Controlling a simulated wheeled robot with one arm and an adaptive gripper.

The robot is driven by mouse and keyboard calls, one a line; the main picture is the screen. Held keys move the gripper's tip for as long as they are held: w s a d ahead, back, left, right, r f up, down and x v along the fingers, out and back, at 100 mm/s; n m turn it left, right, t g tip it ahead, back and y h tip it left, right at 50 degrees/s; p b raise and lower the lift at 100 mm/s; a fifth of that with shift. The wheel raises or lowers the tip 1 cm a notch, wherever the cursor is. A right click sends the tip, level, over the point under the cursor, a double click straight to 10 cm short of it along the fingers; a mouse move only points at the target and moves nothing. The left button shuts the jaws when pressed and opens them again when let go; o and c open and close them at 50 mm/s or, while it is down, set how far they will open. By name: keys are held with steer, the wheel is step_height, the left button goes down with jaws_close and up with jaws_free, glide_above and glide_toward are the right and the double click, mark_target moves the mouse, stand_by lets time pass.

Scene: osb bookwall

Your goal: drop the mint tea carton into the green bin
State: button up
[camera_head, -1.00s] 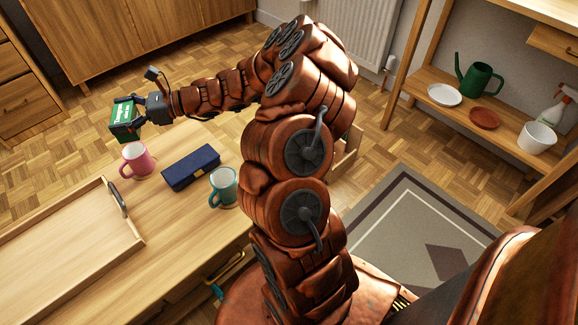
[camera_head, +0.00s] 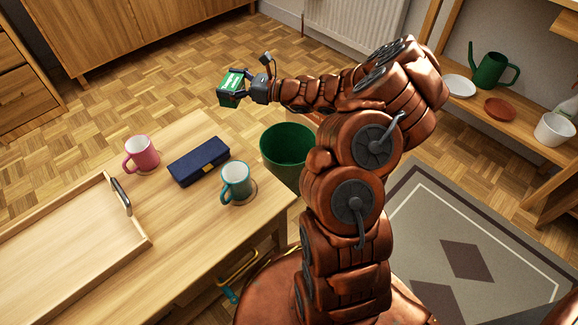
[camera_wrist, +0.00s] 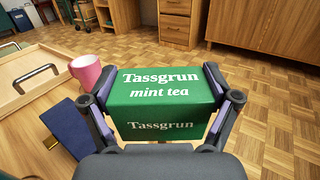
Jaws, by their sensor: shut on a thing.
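The mint tea carton (camera_head: 231,86) is a green box with white lettering. It reads "Tassgrun mint tea" in the wrist view (camera_wrist: 165,100). My gripper (camera_head: 243,90) is shut on it, with one finger on each side, and holds it in the air beyond the table's far edge. In the wrist view the fingers of my gripper (camera_wrist: 162,108) press on the carton's left and right sides. The green bin (camera_head: 287,147) stands on the floor beside the table, nearer than the carton and to its right in the head view. My arm hides part of its right side.
On the table (camera_head: 200,245) stand a pink mug (camera_head: 143,156), a dark blue case (camera_head: 199,160), a teal mug (camera_head: 235,182) and a wooden tray (camera_head: 60,240). A shelf (camera_head: 525,112) at the right holds a green watering can (camera_head: 492,70) and dishes. The floor beyond the table is clear.

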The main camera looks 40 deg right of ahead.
steer(key=s+d+f+m+t+h+b, duration=0.1)
steer(key=s+d+f+m+h+b, duration=0.1)
steer(key=d+f+b, duration=0.4)
steer(key=s+d+f+m+t+h+b, duration=0.1)
steer(key=d+f+h+b, duration=0.4)
steer(key=d+f, duration=0.7)
step_height(320, 180, down, 5)
steer(key=shift+s+f+m+t+b, duration=0.1)
steer(key=shift+s+m+t+b, duration=0.25)
steer(key=shift+m+t, duration=0.5)
steer(key=shift+d, duration=0.15)
steer(key=o, duration=0.6)
steer(key=shift+s, duration=0.15)
steer(key=v, duration=1.1)
steer(key=shift+s+d, duration=0.15)
steer(key=shift+s, duration=0.2)
